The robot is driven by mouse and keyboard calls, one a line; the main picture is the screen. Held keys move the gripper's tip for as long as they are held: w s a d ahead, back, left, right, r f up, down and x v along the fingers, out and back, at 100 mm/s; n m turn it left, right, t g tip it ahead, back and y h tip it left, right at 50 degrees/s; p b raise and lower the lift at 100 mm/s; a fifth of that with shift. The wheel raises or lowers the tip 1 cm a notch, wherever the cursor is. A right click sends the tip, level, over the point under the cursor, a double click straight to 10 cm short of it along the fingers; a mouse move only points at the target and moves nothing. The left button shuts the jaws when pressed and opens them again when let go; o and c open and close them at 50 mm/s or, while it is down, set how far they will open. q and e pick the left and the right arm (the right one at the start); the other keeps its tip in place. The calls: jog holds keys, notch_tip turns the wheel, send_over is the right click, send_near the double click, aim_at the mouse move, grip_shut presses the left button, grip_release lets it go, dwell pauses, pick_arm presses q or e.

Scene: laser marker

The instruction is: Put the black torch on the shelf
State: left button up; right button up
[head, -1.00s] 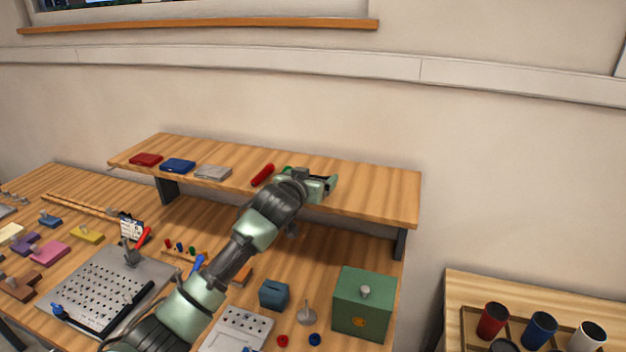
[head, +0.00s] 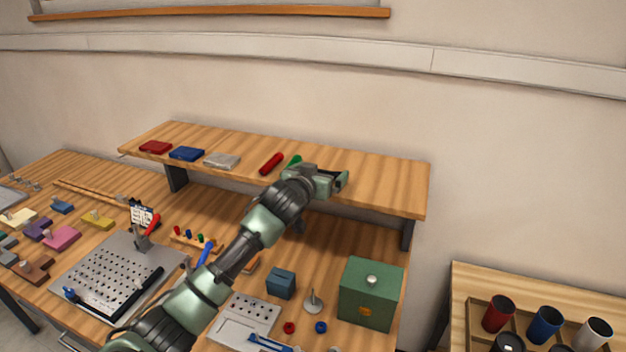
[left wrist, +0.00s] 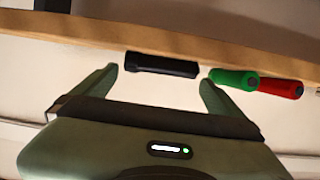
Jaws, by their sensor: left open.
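The black torch (left wrist: 160,65) shows in the left wrist view, where the picture appears upside down. It lies along the shelf edge (left wrist: 60,27), apparently resting on the shelf top, between the two spread fingers. My left gripper (left wrist: 160,80) is open, with a finger near each end of the torch and visible gaps. In the head view my left gripper (head: 338,181) is at the shelf's front edge, right of the middle of the shelf (head: 385,180). There it mostly hides the black torch. My right gripper is not in view.
A green torch (left wrist: 232,79) and a red torch (left wrist: 280,87) lie beside the left gripper's finger. Red, blue and grey flat cases (head: 222,161) lie further left on the shelf. The shelf's right end is clear. A green box (head: 371,295) stands below.

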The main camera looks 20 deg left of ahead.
pick_arm(q)
jog(key=b+v, duration=0.2)
jog(key=v, duration=0.9)
jog(key=shift+s, duration=0.2)
